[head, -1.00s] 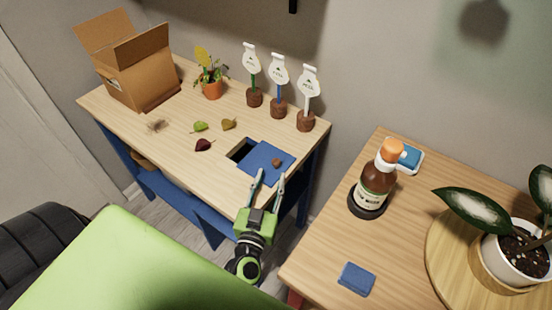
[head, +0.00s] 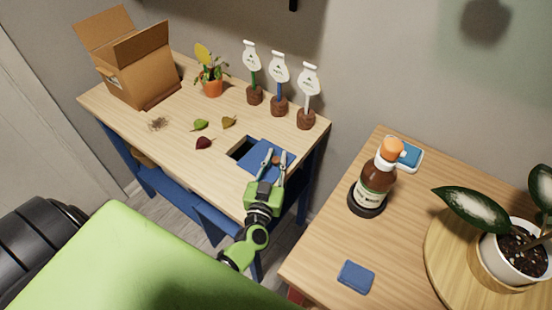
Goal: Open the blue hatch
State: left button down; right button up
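The blue hatch (head: 257,162) is a flat panel set in the wooden table top near its front right corner. A dark opening (head: 242,149) shows along its left side, so the hatch leaves part of the hole uncovered. A small brown knob (head: 276,159) stands on the hatch. My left gripper (head: 275,154) is over the hatch with its fingertips on either side of the knob. A gap shows between the fingers, and they look open; contact with the knob cannot be made out. My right gripper is out of view.
Three white tags on brown bases (head: 279,105) stand behind the hatch. Leaves (head: 204,143) lie to its left, with a potted plant (head: 212,87) and an open cardboard box (head: 140,75) farther back. A brown bottle (head: 374,188) stands on the right table.

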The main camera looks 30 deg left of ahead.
aim_at(286, 174)
pick_arm(q)
jog(key=d, duration=0.2)
jog(key=d+p, duration=0.1)
jog(key=shift+s+d, duration=0.25)
jog(key=shift+s, duration=0.05)
jog(key=shift+d, duration=0.3)
jog(key=c, duration=1.9)
grip_release()
jog(key=shift+a, duration=0.25)
jog(key=shift+d, duration=0.1)
jog(key=shift+s, duration=0.1)
jog(key=v, duration=1.2)
jog(key=shift+f, duration=0.1)
